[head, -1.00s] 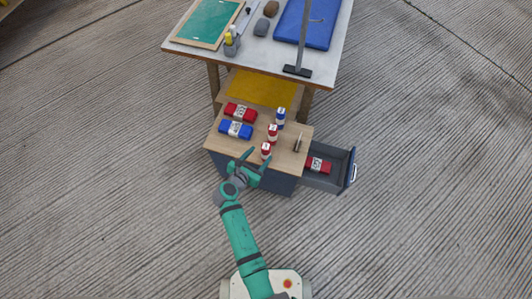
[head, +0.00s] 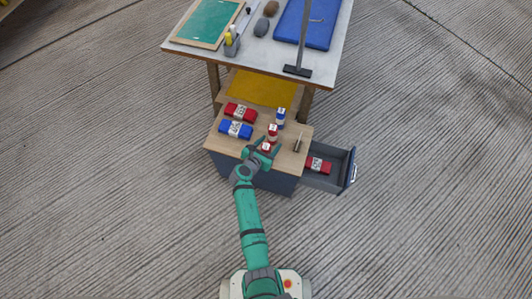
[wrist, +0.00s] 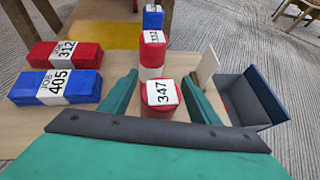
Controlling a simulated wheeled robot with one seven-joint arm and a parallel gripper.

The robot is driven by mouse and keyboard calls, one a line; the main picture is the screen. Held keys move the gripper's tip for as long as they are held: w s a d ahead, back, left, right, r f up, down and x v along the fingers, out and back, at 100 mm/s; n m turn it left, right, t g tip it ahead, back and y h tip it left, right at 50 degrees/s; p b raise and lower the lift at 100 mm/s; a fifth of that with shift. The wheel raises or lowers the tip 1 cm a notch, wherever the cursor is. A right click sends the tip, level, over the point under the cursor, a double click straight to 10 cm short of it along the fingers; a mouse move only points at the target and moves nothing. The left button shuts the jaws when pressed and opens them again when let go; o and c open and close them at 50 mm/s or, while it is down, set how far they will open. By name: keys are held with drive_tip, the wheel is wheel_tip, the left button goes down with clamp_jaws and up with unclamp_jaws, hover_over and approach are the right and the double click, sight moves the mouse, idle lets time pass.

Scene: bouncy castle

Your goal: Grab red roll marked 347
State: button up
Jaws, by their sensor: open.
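The red roll marked 347 (wrist: 160,97) stands upright on the wooden cabinet top, nearest to me in the wrist view. In the head view the roll (head: 266,147) is partly hidden by my gripper. My gripper (wrist: 160,100) is open, with one green finger on each side of the roll; I cannot tell whether either finger touches it. In the head view my gripper (head: 265,149) is at the front edge of the cabinet top. Another red roll (wrist: 152,48), whose label seems to read 332, stands just behind it.
A blue roll (wrist: 153,16) stands farther back. A red pack marked 312 (wrist: 66,54) and a blue pack marked 405 (wrist: 56,86) lie at left. A small upright card (head: 297,142) stands at right, near an open drawer (head: 337,168) holding a red pack (head: 318,165).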

drive_tip(key=shift+w, duration=0.1)
drive_tip(key=c, duration=1.2)
drive_tip(key=shift+r, duration=0.1)
